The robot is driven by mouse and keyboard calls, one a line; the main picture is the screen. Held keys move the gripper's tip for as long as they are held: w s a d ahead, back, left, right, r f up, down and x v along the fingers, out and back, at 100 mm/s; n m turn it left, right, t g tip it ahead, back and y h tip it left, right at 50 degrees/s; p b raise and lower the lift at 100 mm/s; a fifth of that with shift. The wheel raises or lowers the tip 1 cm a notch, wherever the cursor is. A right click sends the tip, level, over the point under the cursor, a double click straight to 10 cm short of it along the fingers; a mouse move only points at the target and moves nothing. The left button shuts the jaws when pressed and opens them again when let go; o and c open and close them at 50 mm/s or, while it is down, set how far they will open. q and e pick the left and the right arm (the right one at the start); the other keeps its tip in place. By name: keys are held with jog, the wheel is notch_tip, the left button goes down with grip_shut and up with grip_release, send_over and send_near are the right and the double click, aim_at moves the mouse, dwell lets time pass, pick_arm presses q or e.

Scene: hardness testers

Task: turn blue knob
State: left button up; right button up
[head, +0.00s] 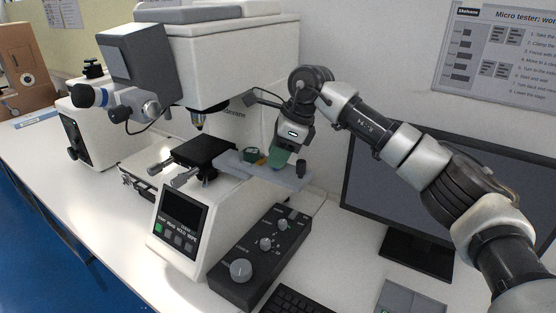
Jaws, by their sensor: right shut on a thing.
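My right gripper (279,163) reaches down from the right over a grey plate (290,182) beside the microscope stage. Its greenish fingers are shut on a small knob, of which only a bluish bit shows at their tips; I take this to be the blue knob (278,168). The fingers hide most of it, so its turn angle cannot be seen. A green knob (252,155) is on the plate to the left, and a dark knob (301,166) is to the right. My left gripper is not in view.
The white hardness tester (225,60) stands behind, with a dark stage (205,152) left of the plate. A black control box (262,255) with several knobs is in front. A monitor (365,190) stands at the right, behind my right arm. A keyboard (298,300) is at the bottom.

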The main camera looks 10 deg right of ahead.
jog(key=m+b, duration=0.1)
jog(key=m, duration=0.1)
jog(key=m+t+b, duration=0.1)
jog(key=m, duration=0.1)
jog(key=shift+f+m+t+h+b, duration=0.1)
jog(key=shift+m+t+h+b, duration=0.2)
jog(key=shift+b, duration=0.1)
jog(key=m+t+h+b, duration=0.1)
jog(key=m+b, duration=0.1)
jog(key=m, duration=0.2)
jog(key=shift+s+a+m+b, duration=0.1)
jog(key=shift+m+b, duration=0.2)
jog(key=shift+b, duration=0.1)
jog(key=m+h+b, duration=0.2)
jog(key=m, duration=0.2)
jog(key=shift+t, duration=0.4)
jog(key=shift+a+m+h+b, duration=0.1)
jog(key=shift+m+h+b, duration=0.7)
jog(key=shift+m, duration=1.2)
jog(key=o, duration=0.9)
jog(key=shift+o, duration=0.2)
jog(key=d+v, duration=0.1)
jog(key=v, duration=1)
jog(key=shift+a+b, duration=0.45)
jog(key=shift+a, duration=0.05)
